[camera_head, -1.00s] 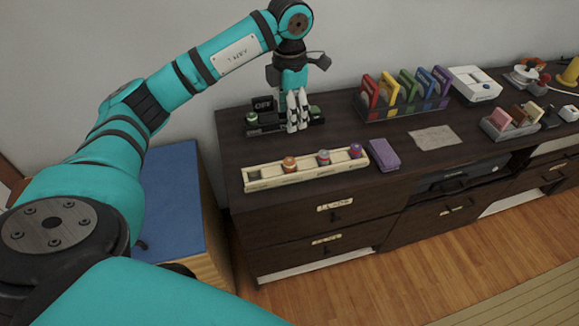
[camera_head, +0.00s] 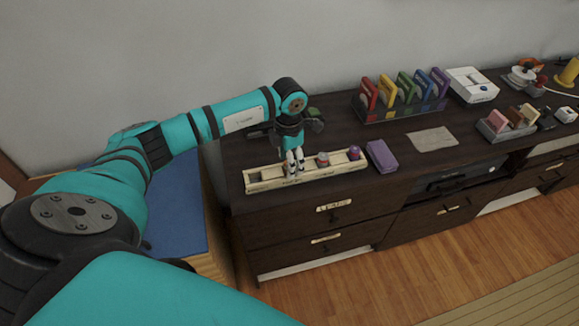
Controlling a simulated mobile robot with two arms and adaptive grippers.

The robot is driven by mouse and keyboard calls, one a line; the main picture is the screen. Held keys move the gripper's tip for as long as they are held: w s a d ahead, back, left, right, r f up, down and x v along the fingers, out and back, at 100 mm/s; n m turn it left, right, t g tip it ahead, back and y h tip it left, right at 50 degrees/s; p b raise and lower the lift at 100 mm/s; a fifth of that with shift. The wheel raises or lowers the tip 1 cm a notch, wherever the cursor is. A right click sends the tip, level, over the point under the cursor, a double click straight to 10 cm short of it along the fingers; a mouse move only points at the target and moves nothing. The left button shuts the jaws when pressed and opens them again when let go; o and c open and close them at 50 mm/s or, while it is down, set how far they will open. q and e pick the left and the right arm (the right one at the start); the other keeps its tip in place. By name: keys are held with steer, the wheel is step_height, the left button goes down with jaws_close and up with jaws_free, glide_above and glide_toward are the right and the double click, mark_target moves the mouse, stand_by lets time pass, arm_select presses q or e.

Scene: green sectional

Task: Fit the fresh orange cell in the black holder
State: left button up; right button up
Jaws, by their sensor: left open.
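My left gripper (camera_head: 294,168) points down at the cream tray (camera_head: 340,168), its white fingertips at the slot where the orange cell stood. It is open. The orange cell is hidden behind the fingers, and I cannot tell whether they touch it. A red-and-purple cell (camera_head: 322,159) and a purple cell (camera_head: 354,152) stand in the tray to the right of the gripper. The black holder at the back of the dresser is almost wholly hidden behind my gripper and wrist. My right gripper is out of view.
A purple box (camera_head: 382,156) lies just right of the tray. A rack of coloured cards (camera_head: 400,110) stands behind it on the dark dresser (camera_head: 350,135). A paper sheet (camera_head: 433,139) lies farther right. A blue-topped box (camera_head: 178,222) is beside the dresser.

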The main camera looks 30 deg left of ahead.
arm_select(q)
steer(key=shift+f, duration=0.45)
jaws_close()
steer(key=shift+r, duration=0.1)
